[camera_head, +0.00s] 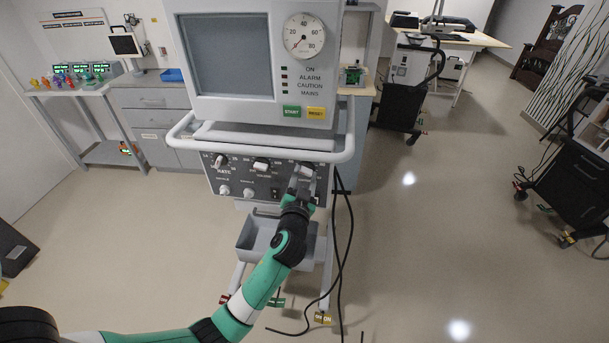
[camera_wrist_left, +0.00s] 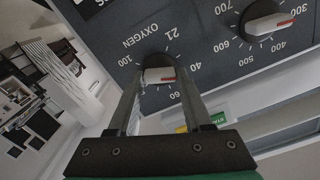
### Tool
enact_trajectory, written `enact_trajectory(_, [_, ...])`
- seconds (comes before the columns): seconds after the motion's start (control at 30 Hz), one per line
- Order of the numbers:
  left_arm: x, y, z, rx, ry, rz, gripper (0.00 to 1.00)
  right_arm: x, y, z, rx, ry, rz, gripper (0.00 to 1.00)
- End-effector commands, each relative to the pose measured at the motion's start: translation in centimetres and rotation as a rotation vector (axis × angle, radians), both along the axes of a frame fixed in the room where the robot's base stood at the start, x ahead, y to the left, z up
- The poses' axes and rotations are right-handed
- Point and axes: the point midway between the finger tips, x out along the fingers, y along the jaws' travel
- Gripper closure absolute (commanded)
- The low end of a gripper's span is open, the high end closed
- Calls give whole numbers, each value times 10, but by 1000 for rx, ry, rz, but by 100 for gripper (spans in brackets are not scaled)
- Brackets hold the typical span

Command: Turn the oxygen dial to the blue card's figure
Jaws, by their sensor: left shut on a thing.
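The oxygen dial (camera_wrist_left: 160,75) is a dark knob with a white and red bar on the ventilator's dark control panel (camera_wrist_left: 105,30). Its printed scale shows 21, 60 and 100 upside down in the left wrist view. The bar lies roughly level there; the exact figure it marks is unclear. My left gripper (camera_wrist_left: 158,80) is shut on the dial, one finger on each side. In the head view the left gripper (camera_head: 303,172) is at the panel's right end and partly covers the dial. I cannot make out a blue card. My right gripper is out of view.
Other knobs (camera_head: 261,164) sit left of the oxygen dial. A white rail (camera_head: 190,146) runs around the ventilator above the panel. A grey tray (camera_head: 254,240) is below, and black cables (camera_head: 345,235) hang at the right. The floor on both sides is mostly clear.

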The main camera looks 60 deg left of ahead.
Motion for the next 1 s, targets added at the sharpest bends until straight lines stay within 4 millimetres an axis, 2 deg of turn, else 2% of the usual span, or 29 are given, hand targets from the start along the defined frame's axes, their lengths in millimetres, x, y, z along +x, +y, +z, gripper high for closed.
enact_trajectory(1.0, [1,-1,2,542,768,-1,100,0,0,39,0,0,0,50])
